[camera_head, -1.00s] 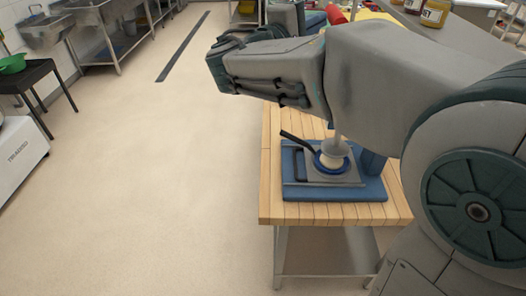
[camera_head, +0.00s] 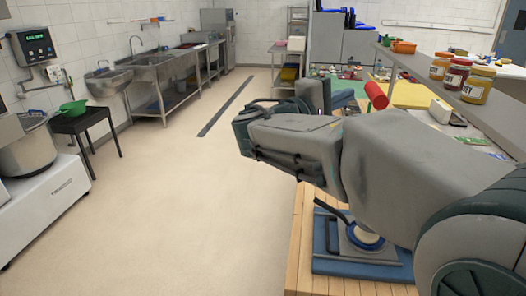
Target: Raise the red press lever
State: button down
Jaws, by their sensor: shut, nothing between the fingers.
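The red press lever shows as a red cylindrical grip (camera_head: 376,95) just beyond my arm, tilted, with its near end toward me. Its mount is mostly hidden by my arm. A blue-grey part beside it, left of the grip, is partly covered, and I cannot tell whether it belongs to the press. My arm reaches across from the right, and its elbow end points left. My gripper's fingers are not visible; they are hidden behind the arm, so contact with the lever cannot be seen.
A smaller blue-based device (camera_head: 362,268) with a black handle stands on the wooden table (camera_head: 300,240) below my arm. Jars (camera_head: 476,84) stand on the shelf at right. The floor at left is open.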

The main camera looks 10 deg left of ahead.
jog(key=b+v, duration=0.4)
jog(key=v, duration=1.7)
jog(key=shift+w+a+f+b, duration=0.35)
jog(key=shift+f, duration=0.05)
jog(key=w+d+f+g+y, duration=0.15)
jog(key=d+f+g, duration=0.25)
jog(key=d+f, duration=0.4)
jog(key=d+f+g+y, duration=0.2)
jog(key=d+f+g, duration=0.3)
jog(key=d, duration=0.6)
jog(key=s+d+f+m+y, duration=0.2)
jog(key=s+f+m+y, duration=0.3)
jog(key=f, duration=0.3)
jog(key=s+d+f+m+g+y, duration=0.1)
jog(key=s+d+f+m+y, duration=0.2)
jog(key=f, duration=0.5)
jog(key=shift+s+f+m+g+y, duration=0.35)
jog(key=shift+s+m+y, duration=0.65)
jog(key=shift+s, duration=0.5)
jog(key=shift+d, duration=0.1)
